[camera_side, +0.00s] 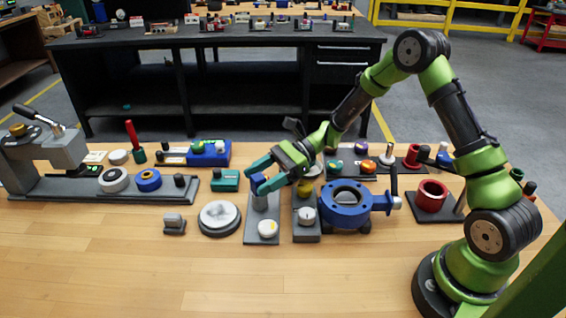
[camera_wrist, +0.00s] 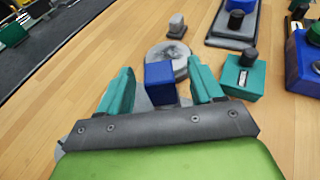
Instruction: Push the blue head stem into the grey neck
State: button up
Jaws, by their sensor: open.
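The blue head (camera_side: 259,181) is a small block at the top of the upright grey neck (camera_side: 265,203), which stands on a grey base plate. The stem under the head does not show, so I cannot tell how deep it sits. My gripper (camera_side: 263,175) has teal fingers and is at the blue head. In the wrist view the blue head (camera_wrist: 160,82) lies between the open fingers of my gripper (camera_wrist: 160,72), with a gap visible on each side. The neck is mostly hidden there beneath the head and the gripper.
A round grey disc (camera_side: 220,217) and a small grey block (camera_side: 174,223) stand to the left. A teal box (camera_side: 225,180) is behind left. A grey stand with a white dial (camera_side: 307,216) and a blue valve (camera_side: 346,212) are close on the right. The table front is clear.

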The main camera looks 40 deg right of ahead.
jog(key=v, duration=1.4)
jog(key=shift+r, duration=0.1)
